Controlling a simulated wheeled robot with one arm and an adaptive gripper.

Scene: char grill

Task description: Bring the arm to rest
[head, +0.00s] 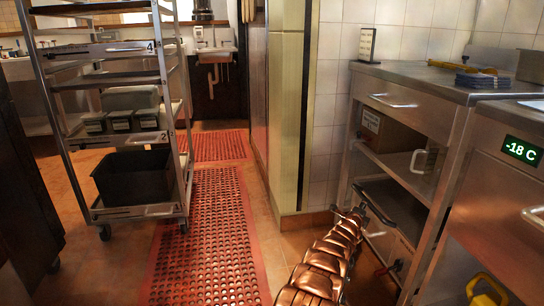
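My arm (325,258), a chain of shiny copper-coloured links, runs from the bottom edge up and slightly right, low in front of the steel counter. My gripper (351,212) seems to be the small dark shape at its far end, beside the counter's lower shelves. It is too small and dark to tell whether its fingers are open or shut. I see nothing clearly held in it, and I cannot tell whether it touches the counter.
A steel counter (407,123) and a cold unit (490,185) reading -18 C stand close on the right. A tiled wall corner (287,110) is ahead. A wheeled rack (140,210) stands left. The red perforated mat (208,240) between them is clear.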

